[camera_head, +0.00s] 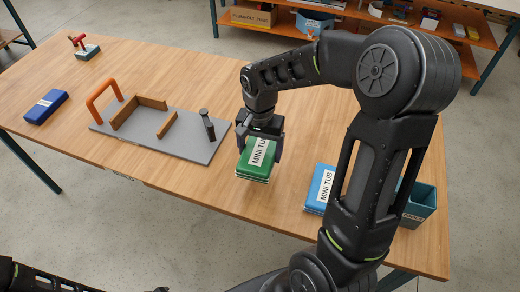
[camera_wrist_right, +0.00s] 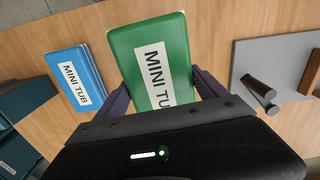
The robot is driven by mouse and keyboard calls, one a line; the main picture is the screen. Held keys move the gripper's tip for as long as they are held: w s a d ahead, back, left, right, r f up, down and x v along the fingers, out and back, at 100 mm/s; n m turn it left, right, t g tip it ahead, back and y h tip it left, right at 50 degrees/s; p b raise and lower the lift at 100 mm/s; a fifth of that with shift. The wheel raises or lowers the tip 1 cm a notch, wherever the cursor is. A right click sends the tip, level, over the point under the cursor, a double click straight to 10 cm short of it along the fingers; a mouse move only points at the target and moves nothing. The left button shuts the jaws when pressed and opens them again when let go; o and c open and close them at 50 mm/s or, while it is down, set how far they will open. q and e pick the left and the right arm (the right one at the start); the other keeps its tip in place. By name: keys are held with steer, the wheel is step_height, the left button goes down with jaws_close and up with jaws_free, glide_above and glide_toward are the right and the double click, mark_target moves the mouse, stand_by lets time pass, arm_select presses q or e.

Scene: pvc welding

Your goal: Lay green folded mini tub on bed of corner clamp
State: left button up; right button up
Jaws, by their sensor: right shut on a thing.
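The green folded mini tub (camera_head: 256,160) has a white MINI TUB label. My right gripper (camera_head: 260,143) is shut on it near the middle of the table; whether the tub touches the wood I cannot tell. In the right wrist view the green tub (camera_wrist_right: 152,60) lies between the fingers of my right gripper (camera_wrist_right: 162,92). The corner clamp (camera_head: 190,148) is a grey plate with brown fences, an orange arch handle and a dark post, left of the gripper. Its bed is empty. Part of it shows in the right wrist view (camera_wrist_right: 278,62). My left gripper is out of view.
A blue folded mini tub (camera_head: 320,188) lies right of the green one, with a teal open bin (camera_head: 420,205) partly behind my right arm. A dark blue case (camera_head: 46,106) and a small red-topped tool (camera_head: 86,47) are at the left. Shelves (camera_head: 340,15) stand behind.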

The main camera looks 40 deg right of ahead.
mark_target(251, 143)
stand_by(0.4)
steer(key=shift+d+r+n, duration=0.1)
steer(key=shift+n, duration=0.4)
steer(key=shift+w+d+r+n, duration=0.15)
steer(key=shift+r+n, duration=0.1)
steer(key=shift+n, duration=0.15)
steer(key=w+n, duration=0.1)
steer(key=w+a+r+n, duration=0.1)
steer(key=shift+w+a+r+n, duration=0.1)
steer(key=shift+w+r+n, duration=0.1)
steer(key=shift+w+n, duration=0.15)
steer(key=w+a+r+n, duration=0.1)
steer(key=w+a+n, duration=0.4)
steer(key=a, duration=0.6)
steer(key=shift+w+a+n, duration=0.35)
steer(key=shift+w+a, duration=0.05)
steer(key=shift+w, duration=0.7)
